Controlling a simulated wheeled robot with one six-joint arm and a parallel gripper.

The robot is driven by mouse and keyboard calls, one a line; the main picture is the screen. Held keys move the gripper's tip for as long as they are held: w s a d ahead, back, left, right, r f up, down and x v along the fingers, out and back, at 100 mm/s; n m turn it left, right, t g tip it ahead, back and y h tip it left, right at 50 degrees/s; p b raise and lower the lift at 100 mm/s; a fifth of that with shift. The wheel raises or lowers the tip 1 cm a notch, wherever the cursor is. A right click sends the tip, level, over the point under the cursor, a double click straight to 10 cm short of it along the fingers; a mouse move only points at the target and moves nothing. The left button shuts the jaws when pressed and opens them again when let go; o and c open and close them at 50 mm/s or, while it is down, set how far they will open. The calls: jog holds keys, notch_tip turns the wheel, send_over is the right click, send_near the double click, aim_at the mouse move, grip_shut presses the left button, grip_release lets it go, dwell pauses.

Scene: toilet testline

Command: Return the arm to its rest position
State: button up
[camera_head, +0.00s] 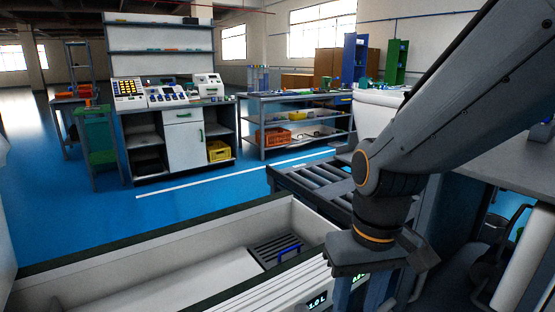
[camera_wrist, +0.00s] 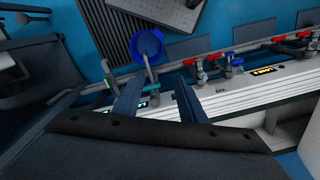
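My arm (camera_head: 450,110) reaches down from the upper right in the head view. My gripper (camera_head: 380,268) hangs at its lower end, over the white ribbed housing with green-lit displays. In the wrist view my gripper (camera_wrist: 158,92) shows two dark fingers spread apart. I see nothing held between them. The fingertips are hard to make out in the head view.
A long white trough (camera_head: 170,265) lies in front, with a roller conveyor (camera_head: 310,185) behind it. A control bench (camera_head: 175,115) and a shelf table (camera_head: 295,115) stand farther back. The blue floor (camera_head: 75,215) between is mostly clear. Red-handled valves (camera_wrist: 275,38) line the pipe.

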jog(key=d+r+m+p, duration=0.2)
jog(key=d+r+p, duration=0.4)
jog(key=p, duration=0.5)
jog(key=shift+s+d+r+p, duration=0.35)
jog(key=shift+r+p, duration=0.05)
jog(key=shift+r, duration=0.2)
